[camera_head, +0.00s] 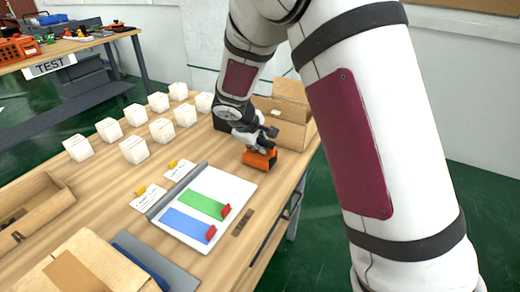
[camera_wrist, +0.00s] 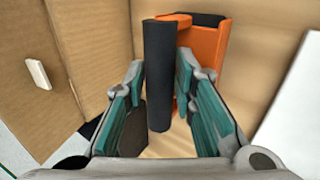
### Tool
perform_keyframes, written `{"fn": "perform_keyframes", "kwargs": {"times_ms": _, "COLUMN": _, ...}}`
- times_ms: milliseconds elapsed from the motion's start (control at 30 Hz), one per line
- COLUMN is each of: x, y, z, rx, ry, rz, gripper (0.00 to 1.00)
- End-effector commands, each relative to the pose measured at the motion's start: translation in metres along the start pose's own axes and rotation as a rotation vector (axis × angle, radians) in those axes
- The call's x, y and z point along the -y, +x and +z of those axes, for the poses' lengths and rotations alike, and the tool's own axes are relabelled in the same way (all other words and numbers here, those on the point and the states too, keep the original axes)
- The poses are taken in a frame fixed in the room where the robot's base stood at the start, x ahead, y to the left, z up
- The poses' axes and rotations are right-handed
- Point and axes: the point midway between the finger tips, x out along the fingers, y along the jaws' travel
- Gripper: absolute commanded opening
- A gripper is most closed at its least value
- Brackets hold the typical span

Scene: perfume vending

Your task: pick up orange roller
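The orange roller (camera_head: 259,159) sits on the wooden table near its right edge, just below my gripper (camera_head: 254,138). In the wrist view, its orange body (camera_wrist: 208,58) lies to the right and its black cylinder (camera_wrist: 158,75) stands between the teal-padded fingers of my gripper (camera_wrist: 160,72). The fingers are apart, one on each side of the black cylinder, with narrow gaps visible. In the head view my gripper hides part of the roller.
An open cardboard box (camera_head: 290,112) stands close behind the roller; its wall (camera_wrist: 98,45) fills the wrist view's left. A white board (camera_head: 238,187) with green and blue strips lies in front. Several white cubes (camera_head: 134,149) stand left. A wooden tray (camera_head: 38,205) lies farther left.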

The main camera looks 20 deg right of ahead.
Motion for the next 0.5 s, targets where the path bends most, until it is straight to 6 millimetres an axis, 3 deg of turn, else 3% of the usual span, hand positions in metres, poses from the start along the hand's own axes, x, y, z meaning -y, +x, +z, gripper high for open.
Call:
{"fn": "perform_keyframes", "kwargs": {"times_ms": 67, "x": -0.0002, "y": -0.0005, "z": 0.0001, "rx": 0.0, "ry": 0.0, "rz": 0.0, "gripper": 0.25}}
{"fn": "perform_keyframes", "kwargs": {"times_ms": 200, "x": -0.0001, "y": -0.0006, "z": 0.0001, "rx": 0.0, "ry": 0.0, "rz": 0.0, "gripper": 0.0}}
{"fn": "perform_keyframes", "kwargs": {"times_ms": 500, "x": -0.0008, "y": -0.0013, "z": -0.0002, "rx": -0.001, "ry": 0.001, "rz": 0.001, "gripper": 0.0}}
